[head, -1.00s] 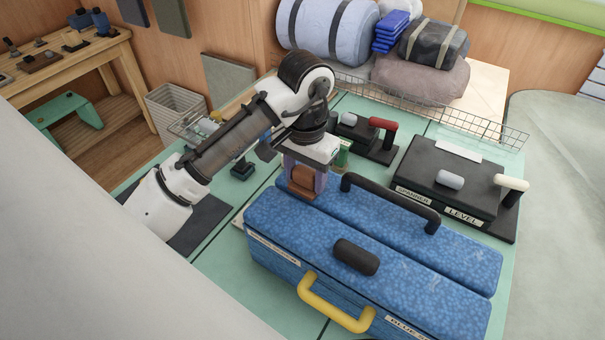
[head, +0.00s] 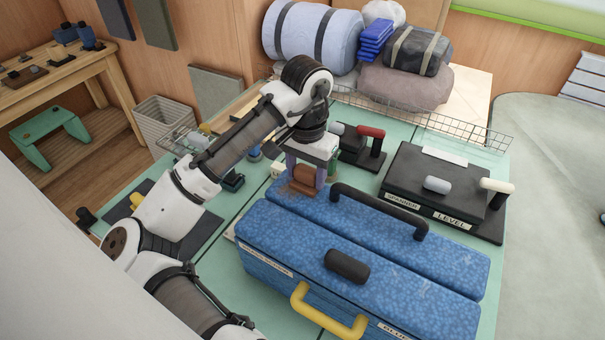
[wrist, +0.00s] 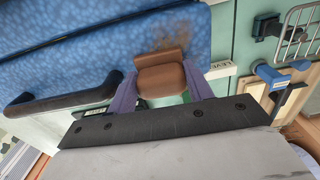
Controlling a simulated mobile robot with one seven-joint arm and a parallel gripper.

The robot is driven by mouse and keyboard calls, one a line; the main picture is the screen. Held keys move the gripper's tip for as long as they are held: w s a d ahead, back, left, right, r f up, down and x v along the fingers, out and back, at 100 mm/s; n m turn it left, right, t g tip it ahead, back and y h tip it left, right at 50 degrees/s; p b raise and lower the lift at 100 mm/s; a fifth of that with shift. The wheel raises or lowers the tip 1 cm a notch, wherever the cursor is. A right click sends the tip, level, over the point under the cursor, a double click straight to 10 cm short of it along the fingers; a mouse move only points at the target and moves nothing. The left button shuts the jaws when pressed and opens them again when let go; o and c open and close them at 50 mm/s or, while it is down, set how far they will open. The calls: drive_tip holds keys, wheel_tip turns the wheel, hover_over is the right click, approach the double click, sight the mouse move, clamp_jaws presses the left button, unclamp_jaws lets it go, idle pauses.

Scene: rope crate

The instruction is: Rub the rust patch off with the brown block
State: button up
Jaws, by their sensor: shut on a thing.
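The brown block (head: 304,179) is held between the two purple fingers of my gripper (head: 305,180), which is shut on it. In the wrist view the brown block (wrist: 163,78) sits between the fingers of my gripper (wrist: 164,88). The rust patch (wrist: 172,38) is a brown smudge on the blue case top, just beyond the block's edge in the wrist view. In the head view the rust patch (head: 294,189) shows beside the block, at the far left end of the blue case (head: 270,260). Whether the block touches the surface is hard to tell.
A black handle (head: 378,206) rises from the blue case close to the right of my gripper. A dark knob (head: 347,266) and a yellow handle (head: 328,312) are nearer. A black case (head: 440,190) stands to the right; a wire basket rail (head: 430,122) lies behind.

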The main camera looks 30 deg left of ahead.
drive_tip(key=shift+w+f, duration=0.1)
drive_tip(key=shift+w, duration=0.9)
drive_tip(key=shift+s, duration=0.1)
drive_tip(key=shift+s, duration=1.8)
drive_tip(key=shift+s+r, duration=0.2)
drive_tip(key=shift+s, duration=1.6)
drive_tip(key=shift+r, duration=0.15)
drive_tip(key=shift+r, duration=0.7)
drive_tip(key=shift+r, duration=2.5)
